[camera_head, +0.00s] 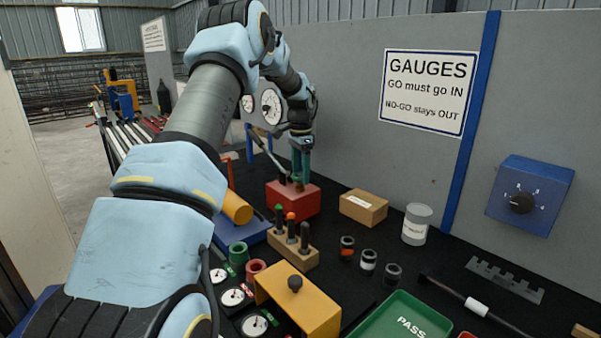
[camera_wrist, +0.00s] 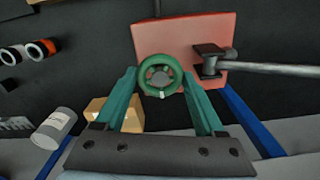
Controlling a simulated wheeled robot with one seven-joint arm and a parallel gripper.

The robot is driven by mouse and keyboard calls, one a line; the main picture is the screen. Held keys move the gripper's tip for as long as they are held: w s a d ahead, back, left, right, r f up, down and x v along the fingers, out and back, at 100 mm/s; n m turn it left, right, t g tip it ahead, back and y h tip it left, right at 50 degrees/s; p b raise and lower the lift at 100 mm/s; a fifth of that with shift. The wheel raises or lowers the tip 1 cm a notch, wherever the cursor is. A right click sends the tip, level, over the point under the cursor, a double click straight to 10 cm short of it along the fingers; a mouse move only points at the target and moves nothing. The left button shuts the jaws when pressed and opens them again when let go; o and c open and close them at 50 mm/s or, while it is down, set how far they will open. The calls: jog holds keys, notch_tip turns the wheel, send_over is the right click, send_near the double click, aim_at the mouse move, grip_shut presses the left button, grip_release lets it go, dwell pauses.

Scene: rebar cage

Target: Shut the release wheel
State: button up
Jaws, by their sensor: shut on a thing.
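The green release wheel (camera_wrist: 160,75) is on the near side of a red block (camera_wrist: 180,35) in the wrist view. A small white mark is on the rim's lower edge. My gripper (camera_wrist: 158,77) has its two teal fingers on either side of the wheel, shut on its rim. In the head view the red block (camera_head: 293,203) stands on the dark bench, and my gripper (camera_head: 301,165) reaches down to its top. The wheel is mostly hidden there by the fingers.
A grey lever (camera_wrist: 270,68) sticks out from the block, close beside my right finger in the wrist view. A cardboard box (camera_head: 363,208), a wooden stand with plugs (camera_head: 292,243) and a white jar (camera_head: 416,224) are nearby. A grey panel (camera_head: 345,110) rises behind.

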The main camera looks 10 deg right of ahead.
aim_at(300, 175)
jog(key=o, duration=1.4)
jog(key=shift+c, duration=0.2)
jog(key=shift+r, duration=0.15)
notch_tip(300, 175, up, 11)
jog(key=b, duration=0.3)
jog(key=shift+f, duration=0.2)
jog(key=s+a+f+n, duration=0.3)
jog(key=s+a, duration=0.4)
jog(key=s, duration=0.3)
jog(key=s+a+f+n+t, duration=0.1)
jog(key=s+a+f+n, duration=0.3)
jog(key=s+a, duration=0.3)
jog(key=s+a+f+n, duration=0.4)
jog(key=s+a+n, duration=0.2)
jog(key=s, duration=0.8)
jog(key=shift+a+f+t, duration=0.15)
jog(key=shift+a+t, duration=0.15)
jog(key=shift+a, duration=0.4)
